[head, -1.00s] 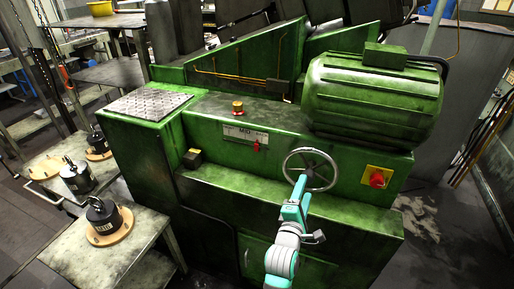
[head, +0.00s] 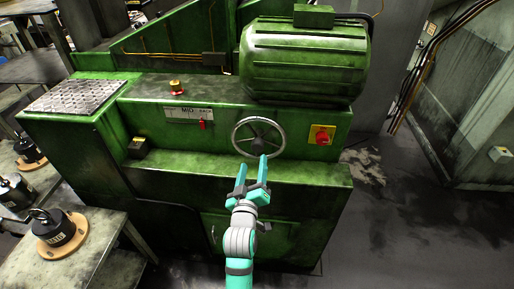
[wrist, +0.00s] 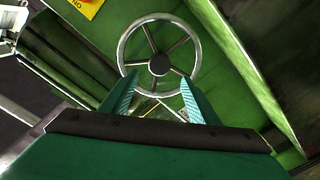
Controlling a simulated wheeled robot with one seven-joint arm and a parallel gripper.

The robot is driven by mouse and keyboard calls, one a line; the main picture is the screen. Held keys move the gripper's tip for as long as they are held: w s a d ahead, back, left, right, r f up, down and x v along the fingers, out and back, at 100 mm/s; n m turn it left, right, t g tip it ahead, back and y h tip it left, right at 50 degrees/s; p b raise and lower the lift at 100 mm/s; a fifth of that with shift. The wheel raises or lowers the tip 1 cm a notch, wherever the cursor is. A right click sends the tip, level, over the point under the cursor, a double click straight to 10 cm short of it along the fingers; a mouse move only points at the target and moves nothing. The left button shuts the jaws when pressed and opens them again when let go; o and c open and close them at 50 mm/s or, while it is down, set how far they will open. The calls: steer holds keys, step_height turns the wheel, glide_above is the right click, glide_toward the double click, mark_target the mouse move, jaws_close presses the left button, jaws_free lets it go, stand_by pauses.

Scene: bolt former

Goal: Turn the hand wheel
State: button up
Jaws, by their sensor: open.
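The hand wheel (head: 258,138) is a silver ring with spokes and a dark hub on the front of the green machine. In the wrist view the hand wheel (wrist: 159,64) is ahead of my gripper, with its whole rim nearly in sight. My gripper (head: 253,164) is open, with its two teal fingers pointing at the lower part of the wheel. In the wrist view my gripper (wrist: 155,92) has its fingertips apart, overlapping the near part of the rim. Nothing is held. I cannot tell whether the fingers touch the rim.
The green machine (head: 180,185) fills the middle, with a large motor housing (head: 305,62) above the wheel. A red knob on a yellow plate (head: 321,136) is right of the wheel. A table with black weights (head: 58,228) stands at left. Floor is free at right.

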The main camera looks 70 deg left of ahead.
mark_target(258, 149)
steer(key=w+a+m, duration=0.1)
steer(key=a, duration=0.1)
steer(key=w+a+m, duration=0.1)
steer(key=w+a, duration=0.1)
steer(key=a, duration=0.1)
steer(key=w+a+m, duration=0.1)
steer(key=w+a, duration=0.1)
steer(key=a, duration=0.1)
steer(key=shift+a+f+m, duration=0.1)
steer(key=shift+a+m, duration=0.1)
steer(key=shift+m, duration=0.1)
stand_by(0.3)
jaws_close()
steer(key=shift+w, duration=0.1)
